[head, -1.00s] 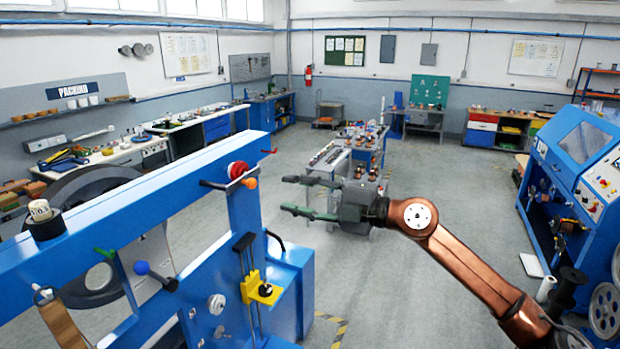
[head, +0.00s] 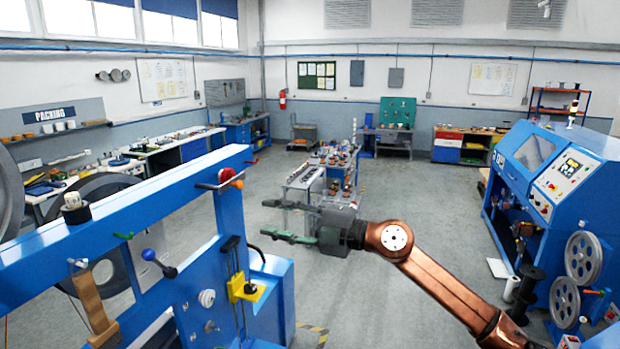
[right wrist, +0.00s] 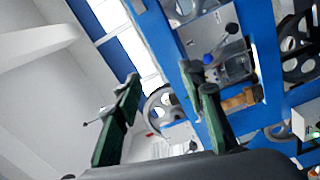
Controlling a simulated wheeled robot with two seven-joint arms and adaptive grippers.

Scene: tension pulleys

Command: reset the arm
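My right arm, copper coloured, comes in from the lower right of the head view. Its right gripper (head: 285,221) has grey and green fingers that point left, spread apart with nothing between them. In the right wrist view the same gripper (right wrist: 165,105) shows two dark green fingers with a clear gap. The gripper is in free air to the right of the blue machine frame (head: 140,195) and appears apart from it. My left gripper is not in the head view.
The frame carries a red knob (head: 227,175), a blue ball lever (head: 149,255) and a yellow block (head: 243,289). A blue machine with reels (head: 550,170) stands at the right. A cart with parts (head: 305,185) stands behind the gripper. Grey floor (head: 400,220) is open between them.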

